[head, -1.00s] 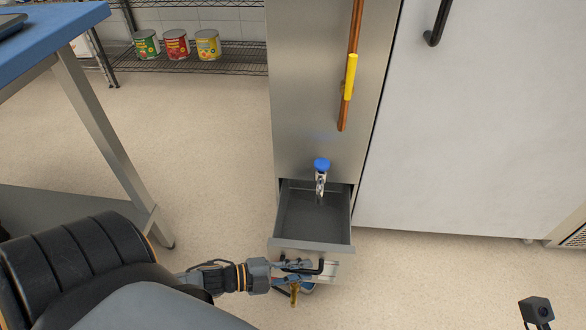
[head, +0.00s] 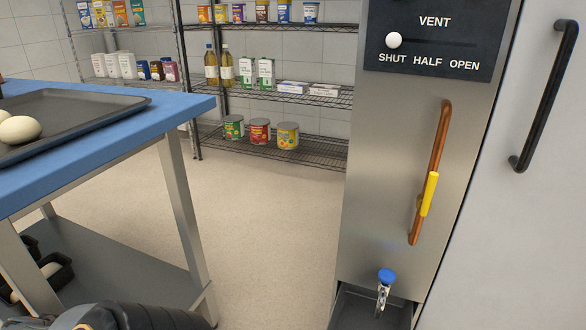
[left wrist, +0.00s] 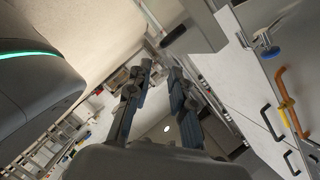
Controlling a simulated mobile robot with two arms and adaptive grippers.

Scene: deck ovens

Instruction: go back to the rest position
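My left gripper (left wrist: 161,72) shows in the left wrist view with its two dark fingers apart and nothing between them. It touches nothing that I can see. In the head view only a dark part of my left arm shows at the bottom left. The open drawer (head: 368,311) shows at the bottom of the steel panel, below a tap with a blue knob (head: 387,276); its front is cut off. The drawer (left wrist: 196,27) also shows at the top of the left wrist view, clear of the fingers. My right gripper is in neither view.
A blue-topped table (head: 190,105) with a dark tray (head: 115,97) and pale rounds stands on the left. A copper handle with a yellow sleeve (head: 429,193) and a black door handle (head: 546,95) stick out on the right. Wire shelves (head: 330,98) stand behind. The floor between is clear.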

